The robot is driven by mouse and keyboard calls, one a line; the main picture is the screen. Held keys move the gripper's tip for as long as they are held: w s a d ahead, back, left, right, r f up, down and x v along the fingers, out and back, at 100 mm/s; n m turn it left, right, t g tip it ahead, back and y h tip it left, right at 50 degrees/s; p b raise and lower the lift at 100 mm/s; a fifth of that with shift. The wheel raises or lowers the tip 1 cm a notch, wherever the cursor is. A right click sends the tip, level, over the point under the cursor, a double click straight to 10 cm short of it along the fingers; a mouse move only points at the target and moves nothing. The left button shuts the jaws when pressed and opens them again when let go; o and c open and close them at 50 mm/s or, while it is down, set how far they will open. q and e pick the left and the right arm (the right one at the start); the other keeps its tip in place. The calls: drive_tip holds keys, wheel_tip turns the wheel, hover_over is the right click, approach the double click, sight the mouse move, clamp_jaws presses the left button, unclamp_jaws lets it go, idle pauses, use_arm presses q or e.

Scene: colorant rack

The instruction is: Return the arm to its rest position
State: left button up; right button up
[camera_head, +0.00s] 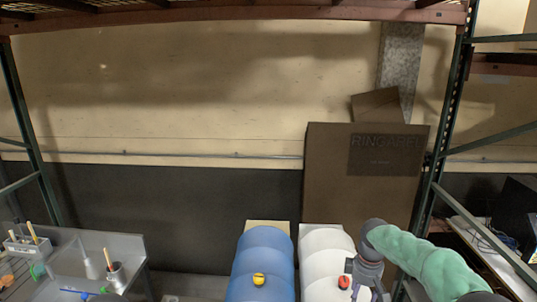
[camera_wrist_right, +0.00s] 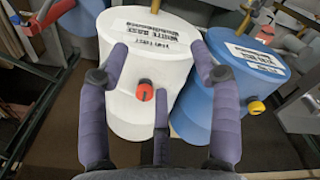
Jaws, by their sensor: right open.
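My right arm (camera_head: 425,262), in a green sleeve, comes in from the lower right in the head view. Its right gripper (camera_head: 364,280) hangs in front of the white drum (camera_head: 327,241), beside the red spout knob (camera_head: 344,282). In the right wrist view the purple fingers of the right gripper (camera_wrist_right: 159,45) are spread wide with nothing held. The white drum (camera_wrist_right: 143,105) and its red knob (camera_wrist_right: 145,91) show between and beyond them; I cannot tell whether any finger touches the drum. My left gripper is not seen.
A blue drum (camera_head: 263,245) with a yellow knob (camera_head: 259,280) lies left of the white one. A grey bench with cups and brushes (camera_head: 118,245) is at lower left. A brown cardboard box (camera_head: 335,180) stands behind. Green rack posts (camera_head: 441,135) flank the scene.

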drive_tip(key=s+a+f+m+y+b, duration=0.1)
drive_tip(key=s+a+f+b, duration=0.25)
drive_tip(key=f, duration=0.75)
drive_tip(key=s+a+f+m+y+b, duration=0.15)
drive_tip(key=a+f+b, duration=0.25)
drive_tip(key=f, duration=0.7)
drive_tip(key=s+a+f+m+b, duration=0.1)
drive_tip(key=s+a+f+b, duration=0.2)
drive_tip(key=f, duration=0.9)
use_arm(q)
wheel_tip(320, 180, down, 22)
drive_tip(key=b, duration=1.1)
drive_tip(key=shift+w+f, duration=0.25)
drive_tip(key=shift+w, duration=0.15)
use_arm(e)
drive_tip(key=s+a+f+m, duration=0.3)
drive_tip(key=s+f, duration=0.7)
drive_tip(key=s+a+f+m+y, duration=0.1)
drive_tip(key=s+a+f+m, duration=0.3)
drive_tip(key=s+f, duration=0.7)
